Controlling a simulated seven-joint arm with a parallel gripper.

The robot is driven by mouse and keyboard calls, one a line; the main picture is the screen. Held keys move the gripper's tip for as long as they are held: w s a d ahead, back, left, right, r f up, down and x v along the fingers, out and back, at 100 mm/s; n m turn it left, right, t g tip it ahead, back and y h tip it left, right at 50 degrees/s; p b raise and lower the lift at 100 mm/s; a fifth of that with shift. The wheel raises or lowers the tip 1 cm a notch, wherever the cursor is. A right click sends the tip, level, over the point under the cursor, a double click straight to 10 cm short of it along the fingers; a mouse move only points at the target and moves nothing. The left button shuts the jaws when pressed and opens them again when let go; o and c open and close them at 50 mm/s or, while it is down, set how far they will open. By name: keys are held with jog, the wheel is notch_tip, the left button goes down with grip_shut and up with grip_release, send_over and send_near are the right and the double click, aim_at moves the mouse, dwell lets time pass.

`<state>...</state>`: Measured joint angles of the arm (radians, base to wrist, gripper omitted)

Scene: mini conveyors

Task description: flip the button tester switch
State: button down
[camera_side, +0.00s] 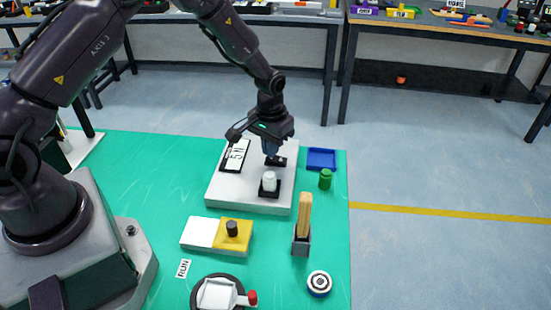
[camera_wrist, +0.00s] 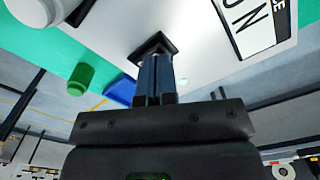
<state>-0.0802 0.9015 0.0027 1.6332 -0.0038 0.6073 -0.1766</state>
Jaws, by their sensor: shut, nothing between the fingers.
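A light grey box (camera_side: 235,190) lies on the green mat. It carries a label plate with black letters (camera_side: 235,155), a white round knob on a black square base (camera_side: 269,182), and a second black square base (camera_side: 281,161) towards the back right. My gripper (camera_side: 270,152) points down over this second base, its dark blue fingers shut and empty. In the wrist view the fingertips (camera_wrist: 155,62) are at the black base (camera_wrist: 160,41) and hide its middle; I cannot tell whether they touch. Part of the label (camera_wrist: 255,22) shows beside them.
A blue tray (camera_side: 321,158) and green cylinder (camera_side: 325,180) stand right of the box. In front are a white and yellow block with a black knob (camera_side: 232,229), a holder with wooden sticks (camera_side: 302,240), a striped disc (camera_side: 319,283) and a round black-rimmed device (camera_side: 217,280).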

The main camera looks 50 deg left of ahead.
jog(key=shift+f, duration=0.6)
jog(key=shift+r, duration=3.5)
jog(key=s+d+r+m+t, duration=0.1)
jog(key=s+d+r+t, duration=0.1)
jog(key=s+r, duration=1)
jog(key=s+d+r+m+t, duration=0.1)
jog(key=s+r+m+t, duration=0.1)
jog(key=s+r, duration=1)
jog(key=shift+s+d+t, duration=0.35)
jog(key=shift+s+t, duration=0.05)
jog(key=shift+t, duration=0.4)
